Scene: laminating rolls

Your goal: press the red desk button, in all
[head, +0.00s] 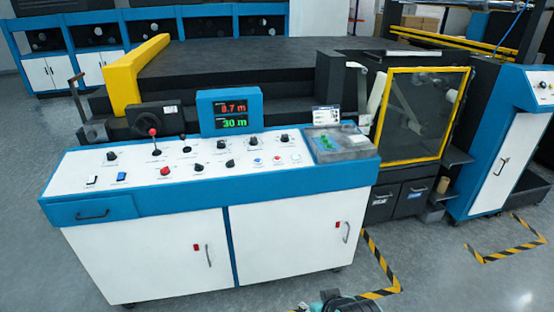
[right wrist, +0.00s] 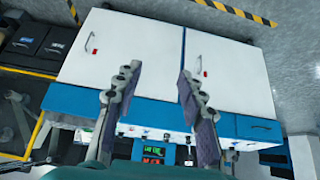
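The white control desk (head: 130,160) with blue trim stands in the middle of the head view. The buttons cannot be made out there. Part of my right arm shows at the bottom of the head view. My left gripper is out of view.
A red-knobbed lever (head: 153,133) and several black knobs stand on the desk top. A display (head: 230,112) rises at its back edge, and a grey tray (head: 337,142) lies at its right end. Open floor (head: 440,285) lies in front at right.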

